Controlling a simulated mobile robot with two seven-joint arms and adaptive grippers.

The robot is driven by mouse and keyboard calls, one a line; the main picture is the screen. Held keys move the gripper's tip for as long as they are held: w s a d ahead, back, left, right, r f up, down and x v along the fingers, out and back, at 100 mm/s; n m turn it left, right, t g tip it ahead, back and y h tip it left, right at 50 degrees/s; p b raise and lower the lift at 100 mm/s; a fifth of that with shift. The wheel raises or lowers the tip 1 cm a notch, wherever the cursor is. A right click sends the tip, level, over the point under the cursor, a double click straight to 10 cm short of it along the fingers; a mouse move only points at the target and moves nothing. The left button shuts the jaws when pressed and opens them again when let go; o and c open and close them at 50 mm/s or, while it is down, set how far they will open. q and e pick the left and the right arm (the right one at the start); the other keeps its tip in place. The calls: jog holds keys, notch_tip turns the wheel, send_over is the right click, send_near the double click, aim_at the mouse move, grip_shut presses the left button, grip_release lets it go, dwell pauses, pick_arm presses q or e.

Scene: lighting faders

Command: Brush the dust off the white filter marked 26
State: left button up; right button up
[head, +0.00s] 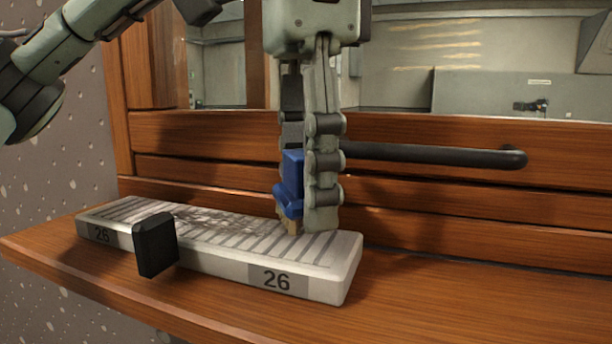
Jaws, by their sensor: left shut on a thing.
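The white filter (215,262) lies flat on a wooden shelf, with dark slats across its top and the number 26 at both ends of its front side. Grey-brown dust (205,221) shows on the left and middle of its top. My left gripper (305,215) points down over the filter's right half and is shut on a blue brush (290,183). The brush's tan bristles (292,227) are at the filter's top, seemingly touching it. The fingers hide part of the brush. My right gripper is not in view.
A black block (155,245) stands at the filter's front side and hides part of it. A dark horizontal bar (430,155) runs along the wooden wall behind. The wooden shelf (470,310) is clear to the right.

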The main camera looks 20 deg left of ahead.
aim_at(275, 186)
pick_arm(q)
jog(key=shift+f+b, duration=0.45)
jog(key=shift+f, duration=0.6)
jog(key=shift+a+r, duration=0.15)
jog(key=shift+a, duration=0.1)
jog(key=shift+a+p, duration=0.65)
jog(key=shift+a, duration=0.1)
jog(key=shift+w+a, duration=0.1)
jog(key=shift+a, duration=4.1)
jog(key=shift+w+d, duration=0.1)
